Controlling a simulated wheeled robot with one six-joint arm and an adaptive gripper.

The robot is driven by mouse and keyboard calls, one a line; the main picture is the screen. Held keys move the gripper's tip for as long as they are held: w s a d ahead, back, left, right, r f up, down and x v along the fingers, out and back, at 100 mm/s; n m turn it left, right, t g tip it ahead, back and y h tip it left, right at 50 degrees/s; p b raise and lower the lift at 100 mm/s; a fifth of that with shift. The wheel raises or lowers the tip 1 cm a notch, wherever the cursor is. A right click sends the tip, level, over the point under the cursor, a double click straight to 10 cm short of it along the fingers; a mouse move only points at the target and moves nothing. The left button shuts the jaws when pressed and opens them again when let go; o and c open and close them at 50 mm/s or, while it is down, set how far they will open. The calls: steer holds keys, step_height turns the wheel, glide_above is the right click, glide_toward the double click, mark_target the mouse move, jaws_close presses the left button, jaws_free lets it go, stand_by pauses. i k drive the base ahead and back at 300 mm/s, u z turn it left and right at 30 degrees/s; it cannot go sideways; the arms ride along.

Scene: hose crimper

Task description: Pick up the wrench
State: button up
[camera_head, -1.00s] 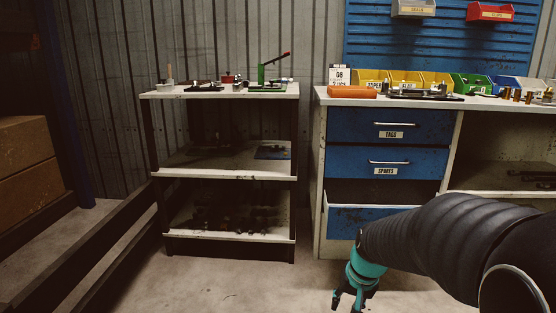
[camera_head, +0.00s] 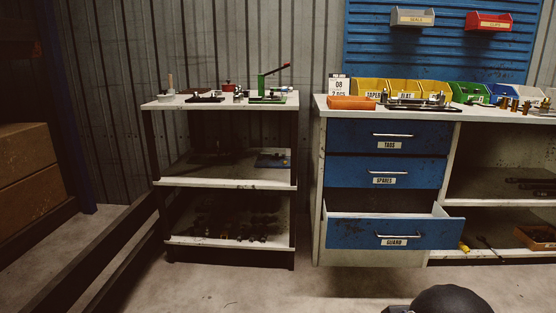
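I cannot make out the wrench for certain. A thin dark tool-like shape (camera_head: 487,243) lies on the bottom shelf of the workbench at the right, beside a small yellow item (camera_head: 464,246); it is too small and dark to identify. My gripper is not in view. Only a dark rounded part of my arm shows at the bottom edge, right of centre.
The workbench (camera_head: 320,180) has its bottom drawer (camera_head: 360,234), labelled GUARD, pulled open; the two above are shut. A shelf rack (camera_head: 175,184) stands left, with a green lever press (camera_head: 263,90) on top. A box (camera_head: 538,236) sits on the workbench's bottom shelf. Floor in front is clear.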

mark_target(484, 240)
steer(key=z, duration=1.55)
steer(key=i, duration=3.25)
steer(key=u, duration=0.2)
